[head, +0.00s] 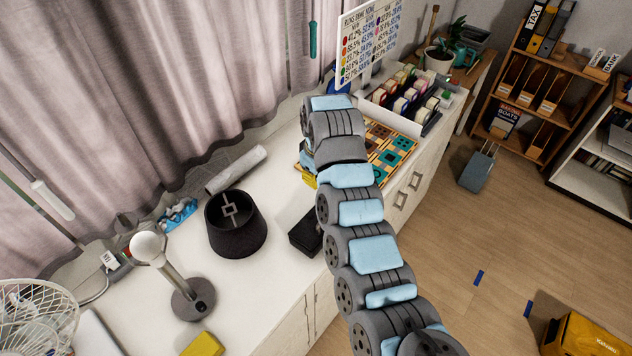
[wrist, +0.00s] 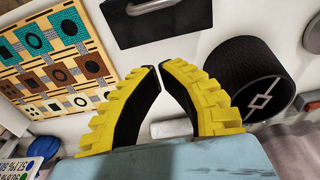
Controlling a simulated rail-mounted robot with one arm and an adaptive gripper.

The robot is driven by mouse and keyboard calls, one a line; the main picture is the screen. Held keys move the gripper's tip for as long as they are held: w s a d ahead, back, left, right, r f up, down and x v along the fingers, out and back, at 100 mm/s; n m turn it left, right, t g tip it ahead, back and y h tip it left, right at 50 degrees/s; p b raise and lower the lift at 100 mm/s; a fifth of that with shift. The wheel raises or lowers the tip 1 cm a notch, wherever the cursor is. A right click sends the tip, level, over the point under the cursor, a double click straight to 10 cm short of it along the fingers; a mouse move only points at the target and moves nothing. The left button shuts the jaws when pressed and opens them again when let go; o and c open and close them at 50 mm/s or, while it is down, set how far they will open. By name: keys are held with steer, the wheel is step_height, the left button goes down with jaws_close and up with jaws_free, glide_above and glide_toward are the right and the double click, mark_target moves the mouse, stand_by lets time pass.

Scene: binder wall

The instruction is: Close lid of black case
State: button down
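The black case (head: 306,234) lies on the white counter in the head view, partly hidden behind my arm. In the wrist view the case (wrist: 150,32) is at the top edge and cut off, with a pale grey bar across its upper part. I cannot tell how its lid stands. My gripper (wrist: 158,68) has yellow ribbed fingers with black pads. In the head view only a bit of yellow of my gripper (head: 308,178) shows beside my arm.
A black lampshade (head: 236,226) stands left of the case, with a white paper roll (head: 236,169) behind it. A patterned game board (head: 390,150) lies beyond my arm. A desk lamp (head: 190,298) and a yellow block (head: 203,344) are nearer. Bare counter lies around the case.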

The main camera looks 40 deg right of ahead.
steer(key=shift+s+d+f+p, duration=0.1)
steer(key=shift+s+f+p, duration=0.35)
steer(key=shift+f, duration=1.4)
steer(key=shift+s+d+f+p, duration=0.15)
steer(key=shift+f+p, duration=0.55)
steer(key=shift+f, duration=1.1)
steer(key=shift+s+f+p, duration=0.3)
steer(key=shift+f+p, duration=0.25)
steer(key=shift+f, duration=1.3)
steer(key=shift+s, duration=0.1)
